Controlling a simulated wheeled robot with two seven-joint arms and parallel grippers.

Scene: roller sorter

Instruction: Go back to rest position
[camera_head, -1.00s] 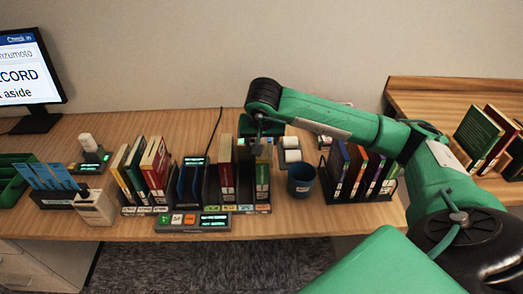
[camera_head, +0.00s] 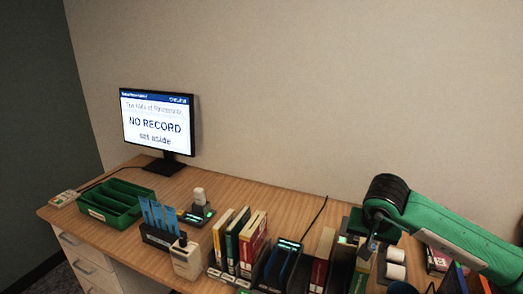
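My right arm reaches in from the right, and its gripper (camera_head: 367,248) hangs just above the right end of the book row. A book (camera_head: 360,276) stands right below the fingers. I cannot tell whether the fingers touch it, or whether they are open or shut. My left gripper is not in view. The monitor (camera_head: 156,126) at the back of the desk reads "NO RECORD set aside".
Books (camera_head: 240,238) stand upright in racks along the desk (camera_head: 300,200). A green tray (camera_head: 112,204), a blue card holder (camera_head: 158,222), a white box (camera_head: 187,258) and a scanner stand (camera_head: 198,208) are to the left. White rolls (camera_head: 396,262) and a dark cup (camera_head: 402,287) are at the right.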

